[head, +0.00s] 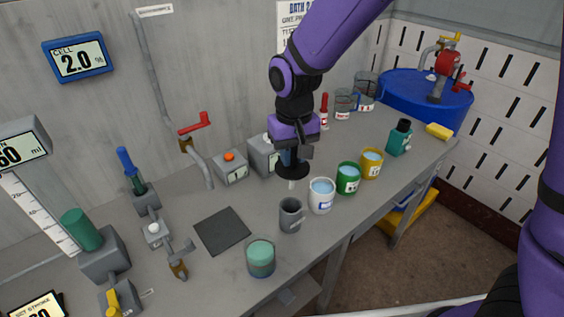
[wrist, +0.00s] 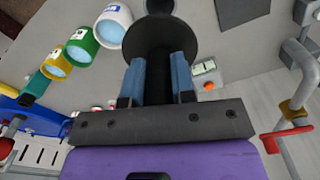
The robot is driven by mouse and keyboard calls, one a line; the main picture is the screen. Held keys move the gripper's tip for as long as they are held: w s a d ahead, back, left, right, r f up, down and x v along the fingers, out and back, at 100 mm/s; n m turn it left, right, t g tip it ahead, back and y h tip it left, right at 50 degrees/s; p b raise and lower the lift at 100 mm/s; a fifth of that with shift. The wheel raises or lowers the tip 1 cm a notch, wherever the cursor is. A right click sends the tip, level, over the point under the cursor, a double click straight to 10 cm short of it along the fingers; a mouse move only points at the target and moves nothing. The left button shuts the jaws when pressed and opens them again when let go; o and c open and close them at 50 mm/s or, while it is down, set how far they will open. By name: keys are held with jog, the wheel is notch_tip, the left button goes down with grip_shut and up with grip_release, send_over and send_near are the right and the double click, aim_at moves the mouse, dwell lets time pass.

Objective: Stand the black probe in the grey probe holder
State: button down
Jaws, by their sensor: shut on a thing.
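My gripper (head: 293,157) is shut on the black probe (head: 292,171), above the worktop. The probe points down, with a wide black disc and a short pale tip below it. In the wrist view, the probe's dark shaft (wrist: 158,80) lies between the two blue fingers, and the disc is beyond them. The grey probe holder (head: 290,216) is an upright grey cup on the worktop, nearer the front edge than the probe. The tip is apart from the holder, behind it in the head view. In the wrist view, the disc hides most of the holder (wrist: 160,5).
White (head: 321,198), green (head: 348,180) and yellow (head: 371,164) cups of blue liquid stand right of the holder. A teal-filled beaker (head: 260,259) stands at front left. A dark mat (head: 222,231) lies left. Grey boxes and a red-handled pipe (head: 195,124) stand behind.

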jog(key=shift+f, duration=0.1)
dwell(0.3)
send_over(291, 189)
jog(key=shift+w+d+f, duration=0.1)
jog(key=shift+w+f, duration=0.1)
jog(key=shift+f, duration=0.9)
jog(key=shift+w+f, duration=0.15)
jog(key=shift+f, duration=0.95)
jog(key=shift+f, duration=0.15)
jog(key=shift+f, duration=2.85)
jog(key=shift+f, duration=0.2)
jog(key=shift+f, duration=0.7)
jog(key=shift+f, duration=0.15)
